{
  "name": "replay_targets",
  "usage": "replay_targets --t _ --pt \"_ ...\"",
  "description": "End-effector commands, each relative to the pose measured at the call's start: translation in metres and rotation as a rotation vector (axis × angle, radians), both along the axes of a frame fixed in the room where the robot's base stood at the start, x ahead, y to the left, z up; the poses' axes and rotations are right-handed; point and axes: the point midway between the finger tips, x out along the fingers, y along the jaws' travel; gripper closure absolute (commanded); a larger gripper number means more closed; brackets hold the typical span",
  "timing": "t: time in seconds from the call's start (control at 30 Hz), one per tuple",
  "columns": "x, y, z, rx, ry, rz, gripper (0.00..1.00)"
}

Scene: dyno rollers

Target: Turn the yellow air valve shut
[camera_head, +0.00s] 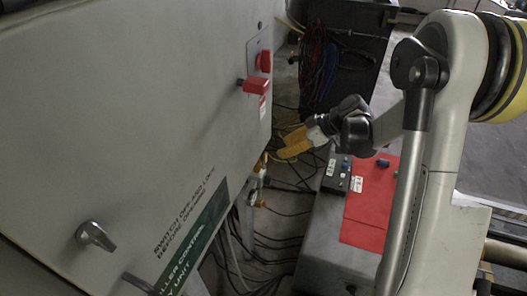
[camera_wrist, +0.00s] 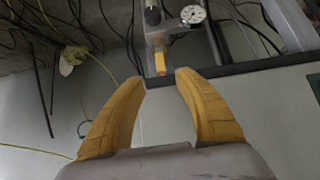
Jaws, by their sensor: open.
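The yellow air valve (camera_wrist: 160,63) shows in the wrist view as a small yellow handle on a pale metal fitting, top centre. My gripper (camera_wrist: 161,75) has two curved yellow fingers, spread apart with nothing held. In that picture the handle appears just beyond the gap between the fingertips; I cannot tell the exact distance. In the head view my gripper (camera_head: 281,152) hangs to the right of the grey cabinet. Small yellow parts (camera_head: 260,163) show by the cabinet's edge in that view, but are too small to identify clearly.
A round gauge (camera_wrist: 193,14) sits beside the valve fitting. Loose black cables (camera_head: 270,240) run along the floor. The grey cabinet (camera_head: 120,110) with a red switch handle (camera_head: 256,86) fills the left. A grey box with a red panel (camera_head: 372,200) stands below my arm.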

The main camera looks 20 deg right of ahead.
Motion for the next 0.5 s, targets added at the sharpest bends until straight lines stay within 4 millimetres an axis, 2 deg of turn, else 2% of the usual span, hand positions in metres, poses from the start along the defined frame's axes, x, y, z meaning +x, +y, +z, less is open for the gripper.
replay_targets --t 0.3,0.5 --pt "0.025 0.035 -0.046 -0.002 0.001 0.001 0.61" --pt "0.037 0.052 -0.066 -0.002 0.002 0.001 0.61"
